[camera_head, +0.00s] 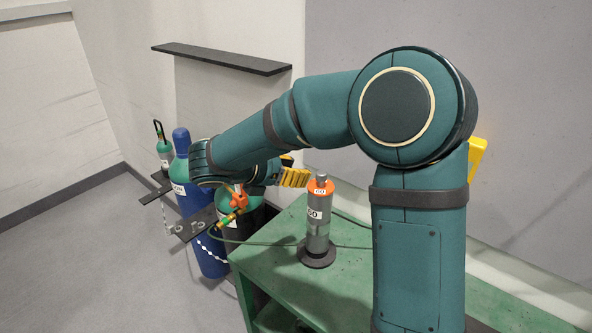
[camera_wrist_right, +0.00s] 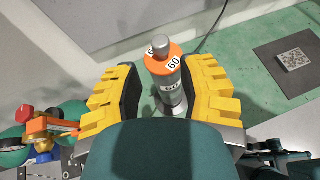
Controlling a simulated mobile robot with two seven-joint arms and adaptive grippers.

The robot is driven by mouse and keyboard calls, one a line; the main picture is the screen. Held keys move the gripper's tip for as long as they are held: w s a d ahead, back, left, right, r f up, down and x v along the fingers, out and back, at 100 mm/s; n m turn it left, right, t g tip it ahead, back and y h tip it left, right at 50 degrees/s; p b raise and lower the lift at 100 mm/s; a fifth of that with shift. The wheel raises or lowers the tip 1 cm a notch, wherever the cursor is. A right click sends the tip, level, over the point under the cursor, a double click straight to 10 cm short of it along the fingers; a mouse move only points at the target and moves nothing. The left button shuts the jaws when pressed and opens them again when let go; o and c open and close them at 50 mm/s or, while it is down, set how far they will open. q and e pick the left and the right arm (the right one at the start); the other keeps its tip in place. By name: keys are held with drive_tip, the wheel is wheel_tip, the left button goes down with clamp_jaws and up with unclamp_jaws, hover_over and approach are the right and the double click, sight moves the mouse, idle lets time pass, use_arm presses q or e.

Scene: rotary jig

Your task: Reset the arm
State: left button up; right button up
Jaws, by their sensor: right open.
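My right arm, teal with dark bands, crosses the head view from the lower right to the left. Its right gripper (camera_head: 300,176) has yellow fingers and points right, near the top of a grey cylinder (camera_head: 318,225) with an orange collar marked 60. In the right wrist view the gripper (camera_wrist_right: 160,80) is open, with one dark-padded finger on each side of the cylinder (camera_wrist_right: 171,92). Narrow gaps show beside it, and I see no grip on it. The cylinder stands upright on a dark round base. My left gripper is not in view.
The cylinder stands on a green bench (camera_head: 345,290). Gas bottles, including a blue one (camera_head: 212,262), stand left of the bench, with valves, a chain and a hose. A dark shelf (camera_head: 222,59) is on the wall.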

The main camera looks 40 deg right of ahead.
idle(0.3)
drive_tip(key=s+a+f+m+y+b, duration=0.1)
drive_tip(key=s+a+f+m+y, duration=0.3)
drive_tip(key=f, duration=0.9)
drive_tip(key=s+a+f+m+t+y+b, duration=0.1)
drive_tip(key=s+a+f+m+y, duration=0.3)
drive_tip(key=f, duration=1)
drive_tip(key=s+a+f+m+y+b, duration=0.1)
drive_tip(key=s+a+f+m+y, duration=0.4)
drive_tip(key=a+f+m+y, duration=0.3)
drive_tip(key=a+f+m, duration=0.4)
drive_tip(key=a+f, duration=0.2)
drive_tip(key=shift+a+t, duration=0.35)
drive_tip(key=shift+t, duration=0.05)
